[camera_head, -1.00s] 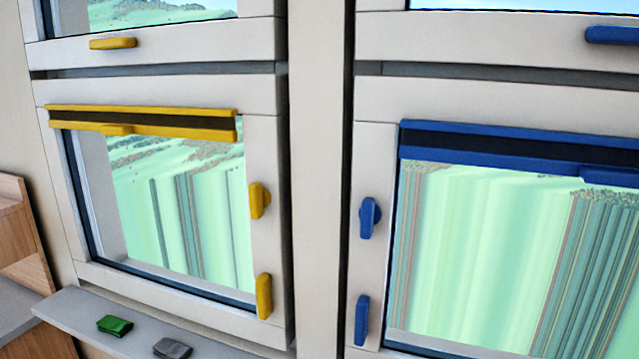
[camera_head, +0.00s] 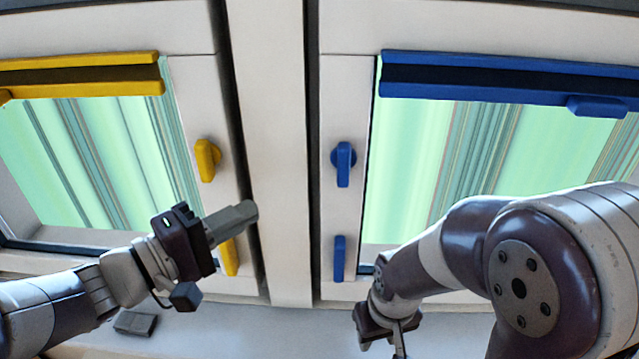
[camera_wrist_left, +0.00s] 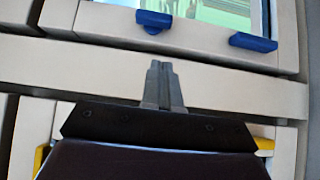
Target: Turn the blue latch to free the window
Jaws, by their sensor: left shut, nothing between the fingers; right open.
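The blue latch (camera_head: 343,164), a small knob on a round base, is upright on the pale frame left of the right window's glass. A second blue piece (camera_head: 339,258), a plain upright bar, sits below it. In the left wrist view the latch (camera_wrist_left: 153,20) and the bar (camera_wrist_left: 253,42) show at the top. My left gripper (camera_head: 248,212) is shut and empty, in front of the post between the windows, left of and lower than the latch. Its shut fingers show in the left wrist view (camera_wrist_left: 160,68). My right gripper (camera_head: 398,340) is open at the bottom edge, below the right window.
The left window has a yellow rail (camera_head: 80,75), a yellow latch (camera_head: 207,160) and a yellow bar (camera_head: 229,258) partly behind my left gripper. A blue rail (camera_head: 510,80) tops the right window. A grey block (camera_head: 135,323) lies on the sill, low left.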

